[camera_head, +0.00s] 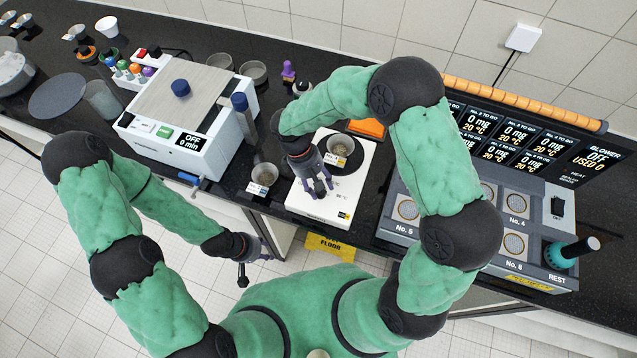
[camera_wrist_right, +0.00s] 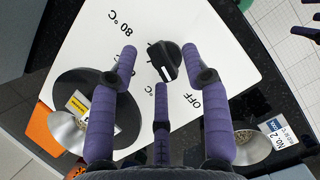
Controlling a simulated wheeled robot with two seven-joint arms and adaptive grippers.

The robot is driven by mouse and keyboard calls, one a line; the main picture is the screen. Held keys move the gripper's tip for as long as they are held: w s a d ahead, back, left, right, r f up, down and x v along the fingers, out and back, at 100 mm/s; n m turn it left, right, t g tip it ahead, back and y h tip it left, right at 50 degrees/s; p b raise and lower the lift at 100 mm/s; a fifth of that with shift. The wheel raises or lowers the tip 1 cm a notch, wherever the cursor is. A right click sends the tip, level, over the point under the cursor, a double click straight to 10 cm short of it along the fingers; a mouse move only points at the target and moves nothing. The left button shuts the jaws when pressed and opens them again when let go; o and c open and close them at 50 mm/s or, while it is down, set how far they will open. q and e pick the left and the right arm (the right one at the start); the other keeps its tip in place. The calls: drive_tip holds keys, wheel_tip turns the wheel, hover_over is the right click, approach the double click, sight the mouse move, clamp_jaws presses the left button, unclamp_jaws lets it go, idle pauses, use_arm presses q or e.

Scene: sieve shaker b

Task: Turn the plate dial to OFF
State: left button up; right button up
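The white plate unit (camera_head: 303,209) stands on the black counter, with a dark round heating plate (camera_wrist_right: 88,93) on top. Its black dial (camera_wrist_right: 163,64) shows in the right wrist view, with printed marks 80 °C, a partly covered °C and OFF (camera_wrist_right: 193,102) around it. I cannot tell exactly which mark it points to. My right gripper (camera_head: 318,186) is over the plate unit; its purple fingers (camera_wrist_right: 160,66) are spread around the dial, with gaps visible. The gripper hides the dial in the head view. My left gripper (camera_head: 258,252) hangs before the counter edge, fingers apart, apparently empty.
A metal bowl (camera_head: 340,148) with a label sits on the heating plate. Another bowl (camera_head: 264,174) stands left of the unit. A white shaker box (camera_head: 170,140) is farther left; a grey station with screens (camera_head: 520,130) is at the right. An orange square (camera_head: 367,128) lies behind.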

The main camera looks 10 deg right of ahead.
drive_tip(key=v, duration=1.2)
drive_tip(key=shift+f, duration=0.1)
idle(0.4)
